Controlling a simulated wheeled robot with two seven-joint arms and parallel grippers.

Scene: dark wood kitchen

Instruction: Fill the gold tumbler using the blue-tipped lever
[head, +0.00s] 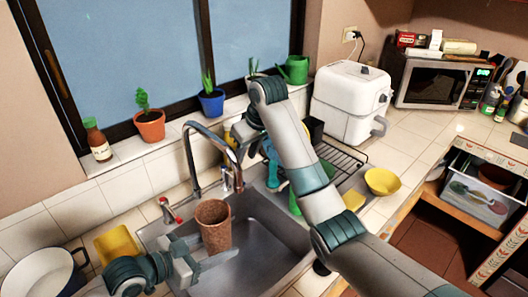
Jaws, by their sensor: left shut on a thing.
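A brown-gold textured tumbler (213,232) stands upright over the sink, its mouth facing up. My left gripper (202,262) is shut on its lower part. The curved metal faucet (188,150) rises behind the tumbler, and its spout end shows above and to the right of the tumbler's rim. No water stream can be made out. A red-tipped lever (178,218) stands left of the faucet. The blue-tipped lever cannot be made out clearly. My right gripper (240,152) is behind the faucet's right side, partly covered by my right arm; its fingers are unclear.
The steel sink (262,240) lies below the tumbler. A dish rack (345,160) and a yellow bowl (382,182) are to the right. A yellow sponge (116,243) and a white pot (40,272) are at left. Potted plants and a brown bottle (97,140) line the sill.

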